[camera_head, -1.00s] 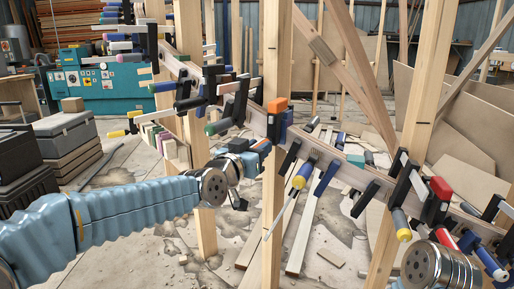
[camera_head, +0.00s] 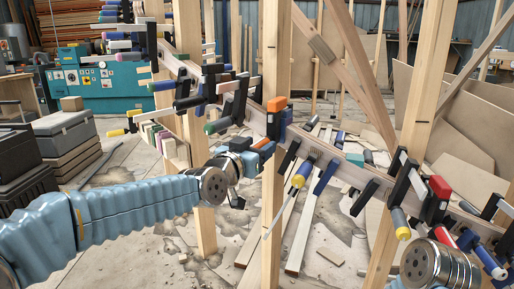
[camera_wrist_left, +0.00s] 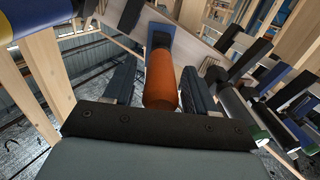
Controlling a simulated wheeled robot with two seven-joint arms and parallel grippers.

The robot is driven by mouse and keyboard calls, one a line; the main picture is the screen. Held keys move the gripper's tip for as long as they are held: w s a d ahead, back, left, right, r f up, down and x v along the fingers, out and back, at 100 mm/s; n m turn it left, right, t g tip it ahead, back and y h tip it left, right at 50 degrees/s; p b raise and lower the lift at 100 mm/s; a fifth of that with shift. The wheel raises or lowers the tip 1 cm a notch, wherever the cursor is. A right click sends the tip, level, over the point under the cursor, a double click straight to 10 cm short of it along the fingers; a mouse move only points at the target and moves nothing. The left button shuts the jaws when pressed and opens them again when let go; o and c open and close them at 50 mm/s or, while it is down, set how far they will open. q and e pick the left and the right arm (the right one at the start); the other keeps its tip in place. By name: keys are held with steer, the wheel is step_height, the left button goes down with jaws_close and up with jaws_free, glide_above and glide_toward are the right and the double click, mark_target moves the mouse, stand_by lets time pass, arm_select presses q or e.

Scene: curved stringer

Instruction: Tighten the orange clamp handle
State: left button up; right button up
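The orange clamp handle (camera_wrist_left: 161,80) stands between the two fingers of my left gripper (camera_wrist_left: 160,88) in the left wrist view. The fingers are apart, one on each side, with a narrow gap showing on the left; contact on the right is hard to tell. The handle is mostly hidden there by the gripper. Only my right arm's wrist shows at the lower right; its gripper is not visible.
The curved wooden beam (camera_head: 325,153) carries several clamps, including a yellow-ended one (camera_head: 299,181) and a red one (camera_head: 440,187). An upright post (camera_head: 272,210) stands close to my left gripper. Black cases (camera_head: 66,133) stand at left.

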arm_select(q)
steer(key=v, duration=1.3)
steer(key=shift+s+a+b, duration=0.2)
steer(key=shift+s+b, duration=0.15)
steer(key=shift+b, duration=0.05)
steer(key=shift+f, duration=0.1)
steer(key=w+a+f+n+g+y+p, duration=0.1)
steer(key=w+f+n+g+y+p, duration=0.15)
steer(key=f, duration=1.25)
steer(key=w+a+f+n+g+y+p, duration=0.15)
steer(key=f+g, duration=0.25)
steer(key=f, duration=1.2)
steer(key=s+a+f+n+g+p, duration=0.1)
steer(key=s+f+g, duration=0.3)
steer(key=s+f, duration=0.7)
steer(key=s+a+f+n+g+p, duration=0.1)
steer(key=s+f+n+g+p, duration=0.1)
steer(key=s+f, duration=0.9)
steer(key=shift+s+a+f+n+g+p, duration=0.35)
steer(key=shift+g+p, duration=0.2)
steer(key=shift+g, duration=0.7)
steer(key=shift+w+r, duration=0.1)
